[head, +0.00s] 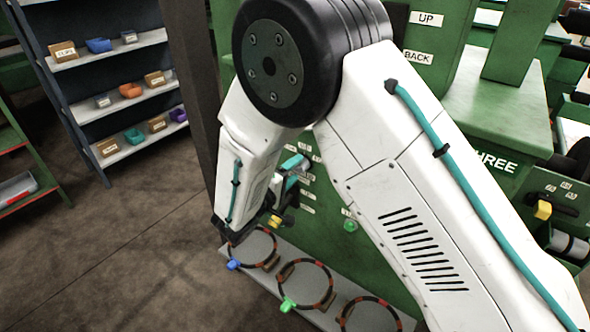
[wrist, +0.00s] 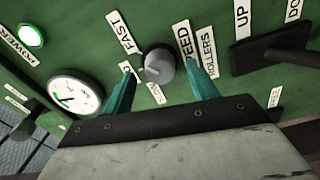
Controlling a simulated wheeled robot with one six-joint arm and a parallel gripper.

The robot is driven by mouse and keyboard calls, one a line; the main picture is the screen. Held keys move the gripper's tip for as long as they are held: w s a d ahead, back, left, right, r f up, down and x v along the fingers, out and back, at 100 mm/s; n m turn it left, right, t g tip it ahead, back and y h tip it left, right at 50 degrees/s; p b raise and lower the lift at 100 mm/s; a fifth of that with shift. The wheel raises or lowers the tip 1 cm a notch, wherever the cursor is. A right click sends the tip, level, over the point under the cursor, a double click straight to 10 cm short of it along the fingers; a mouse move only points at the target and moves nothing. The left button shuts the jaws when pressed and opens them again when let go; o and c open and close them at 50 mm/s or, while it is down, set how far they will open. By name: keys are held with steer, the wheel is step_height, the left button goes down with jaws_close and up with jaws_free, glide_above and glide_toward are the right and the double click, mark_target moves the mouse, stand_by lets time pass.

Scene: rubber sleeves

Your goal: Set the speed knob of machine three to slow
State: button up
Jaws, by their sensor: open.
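The grey speed knob (wrist: 160,66) sits on the green panel in the wrist view. A FAST label (wrist: 124,32) is at its upper left. A label that seems to read SLOW (wrist: 156,92) is just below it, partly hidden. My gripper (wrist: 161,69) is open, with one teal finger on each side of the knob; gaps show, and I see no clear contact. A light mark shows on the knob's lower left face. In the head view, my gripper (head: 291,172) is partly behind my arm. Machine three (head: 500,125) bears the label THREE; its knob is hidden there.
In the wrist view, a dial gauge (wrist: 75,93), a lit green POWER button (wrist: 31,36) and a black lever (wrist: 272,50) by an UP label are near. In the head view, rings with coloured clips (head: 305,288) lie on a ledge below; shelves (head: 105,80) stand left.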

steer(key=shift+w+d, duration=0.45)
steer(key=shift+w, duration=0.1)
steer(key=c, duration=1)
